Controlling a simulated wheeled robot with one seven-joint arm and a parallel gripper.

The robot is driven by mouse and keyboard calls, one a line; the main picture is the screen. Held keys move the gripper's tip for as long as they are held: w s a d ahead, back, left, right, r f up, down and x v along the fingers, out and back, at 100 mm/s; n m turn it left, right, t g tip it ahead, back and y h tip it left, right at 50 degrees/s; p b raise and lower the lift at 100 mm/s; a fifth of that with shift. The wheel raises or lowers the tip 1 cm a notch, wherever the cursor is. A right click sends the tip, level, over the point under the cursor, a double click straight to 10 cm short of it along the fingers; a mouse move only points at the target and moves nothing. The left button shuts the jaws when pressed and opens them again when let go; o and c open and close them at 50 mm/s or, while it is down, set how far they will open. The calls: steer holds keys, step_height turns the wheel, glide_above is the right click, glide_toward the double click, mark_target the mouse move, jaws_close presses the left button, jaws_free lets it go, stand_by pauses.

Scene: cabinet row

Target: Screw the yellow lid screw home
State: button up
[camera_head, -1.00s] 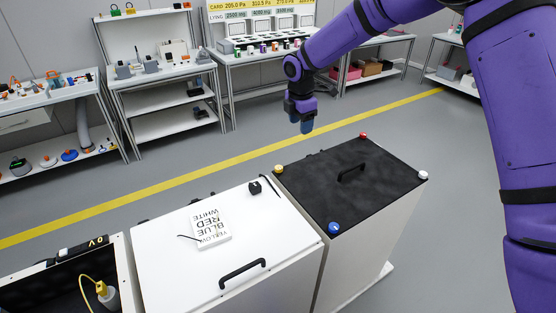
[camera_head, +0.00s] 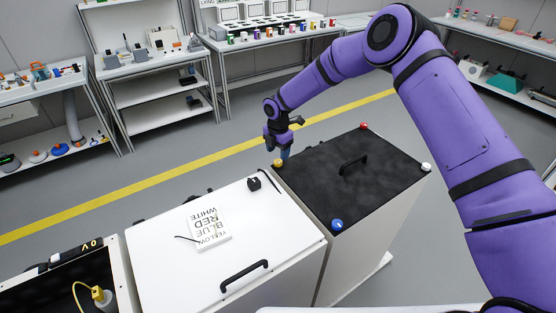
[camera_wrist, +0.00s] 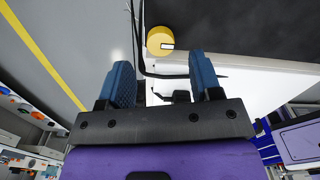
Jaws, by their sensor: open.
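The yellow lid screw (camera_head: 278,163) sits at the far left corner of the black cabinet lid (camera_head: 320,185). In the wrist view the yellow screw (camera_wrist: 161,41) is a round knob with a small white mark, just beyond and between the fingertips. My gripper (camera_head: 285,153) hangs above and just behind that corner, apart from the screw. In the wrist view my gripper (camera_wrist: 160,75) has its two blue fingers spread with nothing between them. A red screw (camera_head: 364,126), a white screw (camera_head: 426,167) and a blue screw (camera_head: 337,225) sit at the lid's other corners.
The black lid has a raised handle (camera_head: 353,164). A white cabinet (camera_head: 215,270) beside it bears a card (camera_head: 209,228) listing colours and a small black block (camera_head: 254,184). An open box (camera_head: 50,290) with a yellow plug stands at left. Open floor lies behind.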

mark_target(278, 161)
steer(key=shift+f, duration=2.25)
